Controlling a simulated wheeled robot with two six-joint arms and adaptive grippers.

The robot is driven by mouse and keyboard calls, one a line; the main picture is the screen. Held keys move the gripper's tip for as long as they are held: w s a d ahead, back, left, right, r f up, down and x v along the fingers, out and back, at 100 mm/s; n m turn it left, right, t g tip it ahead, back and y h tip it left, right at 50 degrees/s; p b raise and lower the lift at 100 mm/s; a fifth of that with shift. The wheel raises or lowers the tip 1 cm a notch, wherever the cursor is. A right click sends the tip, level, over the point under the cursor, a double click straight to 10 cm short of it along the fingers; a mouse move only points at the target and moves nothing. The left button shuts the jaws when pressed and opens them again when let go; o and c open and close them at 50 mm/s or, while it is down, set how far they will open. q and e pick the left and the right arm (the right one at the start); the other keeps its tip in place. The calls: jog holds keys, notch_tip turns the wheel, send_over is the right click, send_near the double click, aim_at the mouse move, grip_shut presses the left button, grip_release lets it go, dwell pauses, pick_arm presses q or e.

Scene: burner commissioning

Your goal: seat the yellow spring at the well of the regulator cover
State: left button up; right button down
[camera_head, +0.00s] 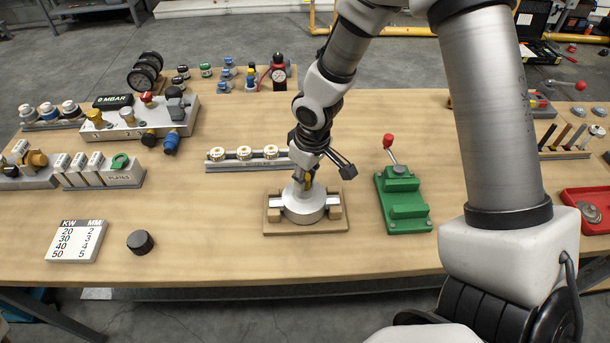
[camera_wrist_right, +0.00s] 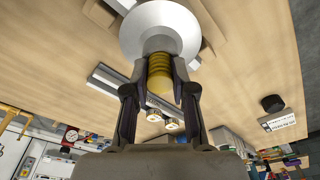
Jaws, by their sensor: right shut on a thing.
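The regulator cover (camera_head: 304,208) is a pale round part held in a wooden cradle (camera_head: 270,222) at the middle of the table. In the right wrist view its pale disc (camera_wrist_right: 142,30) faces my fingers. My right gripper (camera_head: 307,183) is directly above the cover's middle, pointing down. It is shut on the yellow spring (camera_wrist_right: 160,73), whose coils show between the two dark fingers. The spring's far end is at the cover's raised centre; I cannot tell whether it is inside the well. My left gripper is not in view.
A rail with several white-and-gold round parts (camera_head: 244,153) lies just behind the cradle. A green fixture with a red-knobbed lever (camera_head: 404,200) stands to the right. A black cylinder (camera_head: 140,242) and a KW/MM number plate (camera_head: 76,241) lie front left. The table's front middle is clear.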

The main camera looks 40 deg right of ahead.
jog(key=shift+f, duration=0.25)
jog(key=shift+r+p, duration=0.8)
jog(key=shift+r, duration=0.25)
jog(key=shift+a, duration=0.1)
jog(key=shift+f+b, duration=0.85)
jog(key=shift+f, duration=0.15)
jog(key=shift+r, duration=0.15)
jog(key=shift+r+p, duration=0.85)
jog(key=shift+p, duration=0.1)
